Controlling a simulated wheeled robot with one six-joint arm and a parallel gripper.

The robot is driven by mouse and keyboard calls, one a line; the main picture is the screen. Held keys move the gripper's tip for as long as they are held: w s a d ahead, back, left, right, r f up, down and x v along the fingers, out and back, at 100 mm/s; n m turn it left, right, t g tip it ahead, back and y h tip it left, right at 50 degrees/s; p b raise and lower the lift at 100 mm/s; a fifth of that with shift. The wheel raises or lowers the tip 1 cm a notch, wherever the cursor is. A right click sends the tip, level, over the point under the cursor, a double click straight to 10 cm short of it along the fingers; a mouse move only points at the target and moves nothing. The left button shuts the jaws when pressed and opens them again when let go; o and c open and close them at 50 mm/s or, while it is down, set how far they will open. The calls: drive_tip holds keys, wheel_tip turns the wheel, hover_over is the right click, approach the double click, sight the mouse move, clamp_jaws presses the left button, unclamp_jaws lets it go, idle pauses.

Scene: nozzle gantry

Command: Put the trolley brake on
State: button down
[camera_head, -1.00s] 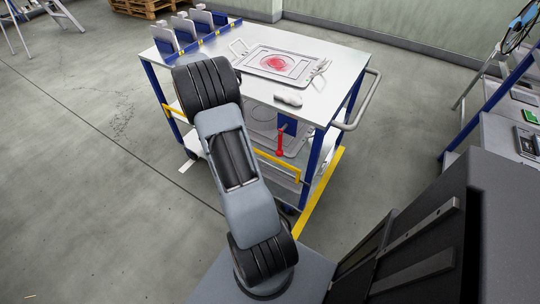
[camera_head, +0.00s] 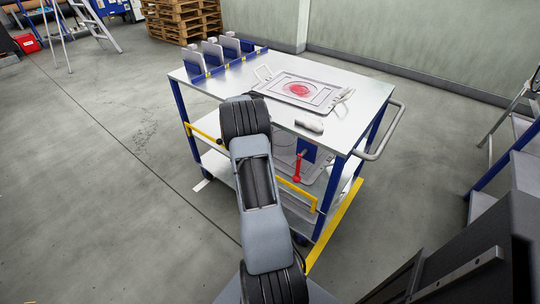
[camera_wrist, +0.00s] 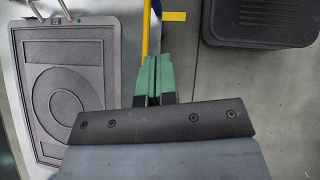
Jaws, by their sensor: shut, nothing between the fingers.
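The trolley (camera_head: 235,82) has a white top, blue posts and lower shelves. A red lever (camera_head: 298,168) hangs below a blue plate (camera_head: 307,151) under the near edge of its top. I cannot tell whether this lever is the brake. My arm reaches across the trolley's near side and hides part of its lower shelves. My gripper (camera_wrist: 153,80) has green fingers pressed together and empty in the wrist view. It is hidden in the head view. No red lever shows in the wrist view.
A panel with a red disc (camera_head: 298,90) and a white object (camera_head: 309,124) lie on the trolley top. A push handle (camera_head: 388,135) sticks out right. A grey plate (camera_wrist: 113,60) lies left of my fingers. Wooden pallets (camera_head: 182,20) stand behind.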

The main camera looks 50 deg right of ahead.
drive_tip(key=s+r+b+x, duration=0.1)
drive_tip(key=s+x, duration=0.1)
drive_tip(key=x, duration=0.8)
drive_tip(key=shift+d+b, duration=0.2)
drive_tip(key=shift+b, duration=0.2)
drive_tip(key=shift+s+r, duration=0.1)
drive_tip(key=shift+s, duration=0.05)
drive_tip(key=shift+s, duration=0.1)
